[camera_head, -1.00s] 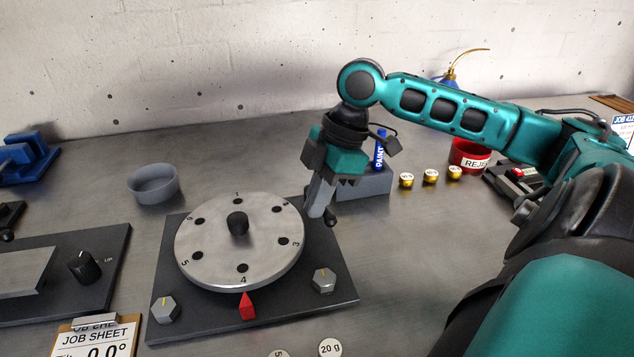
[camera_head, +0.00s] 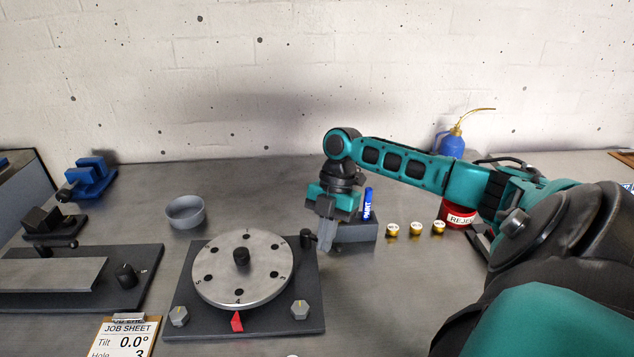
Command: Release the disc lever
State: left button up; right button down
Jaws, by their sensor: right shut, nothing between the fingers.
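The round metal disc (camera_head: 215,288) with numbered holes and a black centre knob (camera_head: 241,257) lies flat on a dark base plate (camera_head: 270,321). A red pointer (camera_head: 237,322) at the plate's front edge is beside hole 4. The black-knobbed disc lever (camera_head: 307,237) stands at the plate's back right corner, close to the disc's rim. My right gripper (camera_head: 326,248) points down just to the right of the lever, shut and empty. Whether its fingers touch the lever is hard to tell. My left gripper is not in view.
A grey block (camera_head: 357,232) with a blue paint marker (camera_head: 367,204) stands just behind my right gripper. Several brass weights (camera_head: 415,229) and a red reject bin (camera_head: 458,214) are farther right. A grey bowl (camera_head: 186,212) stands behind the disc.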

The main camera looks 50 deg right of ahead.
jog(key=shift+w+d+n, duration=0.1)
jog(key=shift+d+n, duration=0.25)
jog(key=shift+n, duration=0.35)
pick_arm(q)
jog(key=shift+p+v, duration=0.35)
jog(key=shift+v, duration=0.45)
pick_arm(e)
jog(key=shift+w+d+n+g, duration=0.15)
jog(key=shift+d+n+g, duration=0.45)
jog(key=shift+n, duration=0.5)
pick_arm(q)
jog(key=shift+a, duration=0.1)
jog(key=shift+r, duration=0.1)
